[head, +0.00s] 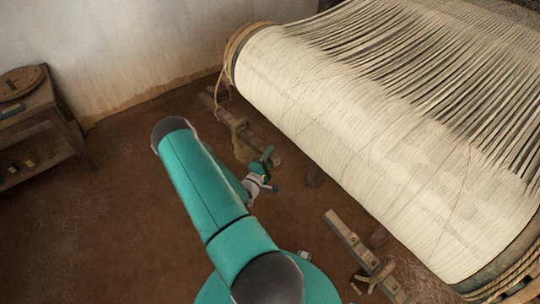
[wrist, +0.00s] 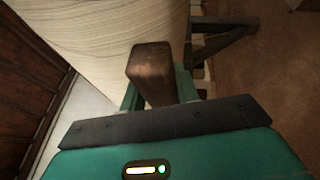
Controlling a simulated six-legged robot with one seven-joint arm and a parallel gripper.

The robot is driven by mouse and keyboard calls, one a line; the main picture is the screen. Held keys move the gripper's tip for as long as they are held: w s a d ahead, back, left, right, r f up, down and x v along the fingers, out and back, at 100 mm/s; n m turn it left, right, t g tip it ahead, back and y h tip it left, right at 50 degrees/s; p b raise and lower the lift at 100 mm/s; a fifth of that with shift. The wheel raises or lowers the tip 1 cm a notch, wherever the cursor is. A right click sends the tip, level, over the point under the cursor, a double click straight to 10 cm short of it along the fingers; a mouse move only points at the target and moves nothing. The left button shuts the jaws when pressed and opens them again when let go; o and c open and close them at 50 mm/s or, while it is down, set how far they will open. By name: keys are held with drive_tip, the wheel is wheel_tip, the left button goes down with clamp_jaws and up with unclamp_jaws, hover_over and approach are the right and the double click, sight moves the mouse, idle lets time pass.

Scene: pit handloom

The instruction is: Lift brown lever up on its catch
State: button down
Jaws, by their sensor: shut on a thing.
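The brown lever (wrist: 152,60) is a worn wooden bar with a blunt squared end. In the wrist view it stands between the two teal fingers of my gripper (wrist: 158,86), which are shut on it. In the head view my gripper (head: 266,162) is at the near end of a wooden bar (head: 262,146) low beside the warp beam. A curved, pale brown piece, which looks like a catch (head: 240,137), stands by this bar. I cannot tell whether the lever rests on it. My arm hides part of the floor near there.
The large warp beam (head: 330,110), wound with cream threads, fills the right side. A second wooden bar (head: 350,240) with a similar curved piece (head: 377,275) lies at lower right. A wooden stand (head: 40,110) is at far left by the wall. The brown floor (head: 110,220) between is clear.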

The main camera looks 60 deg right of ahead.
drive_tip(key=shift+a+f, duration=0.1)
drive_tip(key=shift+f, duration=0.5)
drive_tip(key=c, duration=1)
unclamp_jaws()
drive_tip(key=shift+c, duration=0.2)
drive_tip(key=shift+a, duration=0.1)
drive_tip(key=a+f, duration=0.1)
drive_tip(key=a, duration=1.2)
drive_tip(key=shift+w+a+f, duration=0.2)
drive_tip(key=shift+w+f, duration=0.15)
